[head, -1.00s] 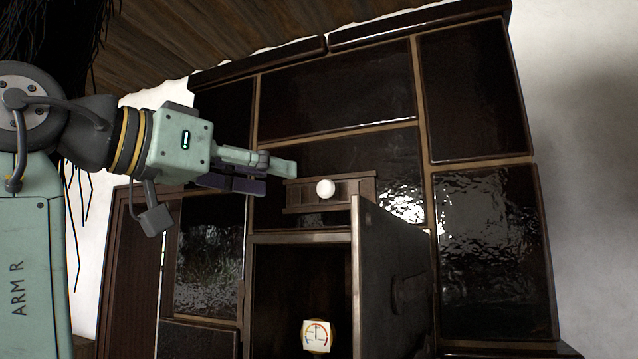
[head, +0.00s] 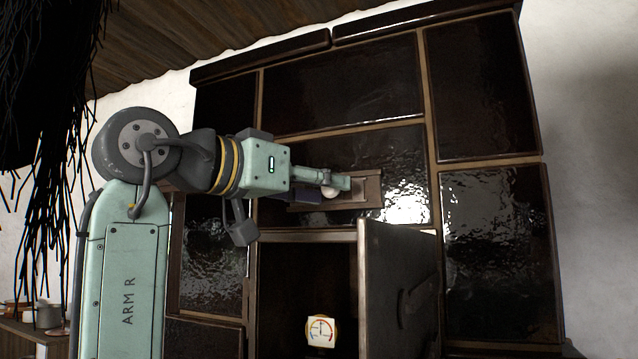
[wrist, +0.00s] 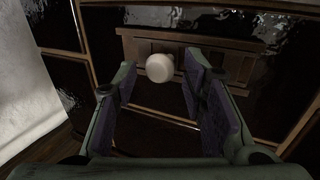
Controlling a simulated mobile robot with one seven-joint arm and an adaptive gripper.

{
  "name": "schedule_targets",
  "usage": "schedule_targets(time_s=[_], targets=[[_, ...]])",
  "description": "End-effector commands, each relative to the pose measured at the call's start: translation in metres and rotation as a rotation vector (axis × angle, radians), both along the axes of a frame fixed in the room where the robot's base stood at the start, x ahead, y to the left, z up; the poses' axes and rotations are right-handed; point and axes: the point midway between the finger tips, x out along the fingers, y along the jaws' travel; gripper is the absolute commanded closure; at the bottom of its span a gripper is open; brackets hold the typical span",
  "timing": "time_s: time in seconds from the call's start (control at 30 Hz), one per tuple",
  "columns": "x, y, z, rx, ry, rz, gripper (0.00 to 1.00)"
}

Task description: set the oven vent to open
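The oven vent is a brown slatted slider plate (head: 368,190) set in the dark tiles above the oven opening. It also shows in the wrist view (wrist: 225,60). My gripper (head: 338,186) is in front of the vent, with one finger partly covering the knob in the head view. In the wrist view the fingers are apart and the knob (wrist: 160,68) appears in the gap between them, nearer the left finger. No contact with the knob is visible.
Below the vent, the oven door (head: 385,285) stands swung open, its upper edge close under the vent plate. A dial gauge (head: 321,331) shows in the dark oven opening. Pots (head: 46,314) stand on a shelf at the far left.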

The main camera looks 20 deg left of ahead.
Motion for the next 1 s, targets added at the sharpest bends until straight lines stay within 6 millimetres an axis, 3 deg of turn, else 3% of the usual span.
schedule_targets(time_s=[0.53,1.0], targets=[[-0.0003,0.0003,0.0001,0.0,0.0,0.0,1.0],[-0.0003,0.0,0.0,0.0,0.0,0.0,1.0]])
